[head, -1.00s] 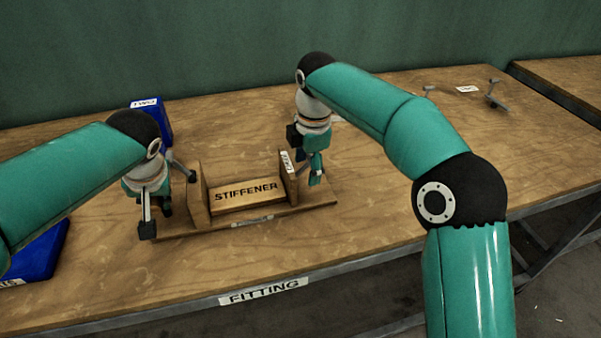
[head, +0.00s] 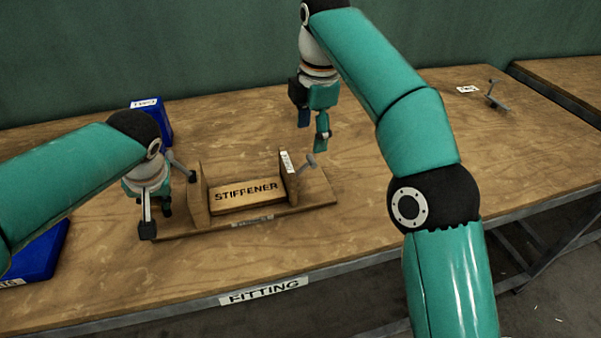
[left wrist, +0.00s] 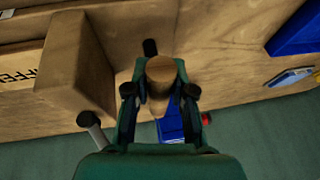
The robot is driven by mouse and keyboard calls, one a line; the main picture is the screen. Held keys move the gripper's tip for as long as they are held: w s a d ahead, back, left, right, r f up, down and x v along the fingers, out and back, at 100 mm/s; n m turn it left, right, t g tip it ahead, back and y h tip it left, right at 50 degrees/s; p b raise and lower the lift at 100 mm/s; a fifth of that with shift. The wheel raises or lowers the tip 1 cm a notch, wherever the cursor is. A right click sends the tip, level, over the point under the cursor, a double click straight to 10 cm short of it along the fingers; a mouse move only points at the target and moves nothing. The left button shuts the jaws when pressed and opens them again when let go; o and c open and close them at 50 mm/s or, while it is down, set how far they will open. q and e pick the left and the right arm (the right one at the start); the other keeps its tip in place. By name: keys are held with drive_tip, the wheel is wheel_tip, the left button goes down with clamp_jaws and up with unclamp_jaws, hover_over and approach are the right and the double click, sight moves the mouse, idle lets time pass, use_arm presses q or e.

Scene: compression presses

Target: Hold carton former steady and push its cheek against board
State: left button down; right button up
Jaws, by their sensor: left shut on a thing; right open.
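The carton former's wooden base (head: 230,228) lies on the bench with two upright cheeks. The board (head: 245,194), marked STIFFENER, lies between the left cheek (head: 198,195) and the labelled right cheek (head: 288,176); I cannot tell whether the right cheek touches it. A grey handle (head: 306,164) stands beside the right cheek. My left gripper (head: 156,215) is at the former's left end. In the left wrist view, it (left wrist: 160,90) is shut on a round wooden post (left wrist: 161,72) beside the left cheek (left wrist: 78,72). My right gripper (head: 313,132) is open and empty, raised behind the right cheek.
A blue bin (head: 153,122) stands behind the former, and another blue bin (head: 42,250) is at the left front. A grey metal piece (head: 495,97) and a white card (head: 467,89) lie at the back right. The bench right of the former is clear.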

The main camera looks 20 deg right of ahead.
drive_tip(key=shift+s+r, duration=0.15)
drive_tip(key=shift+r, duration=0.75)
use_arm(q)
drive_tip(key=c, duration=0.9)
unclamp_jaws()
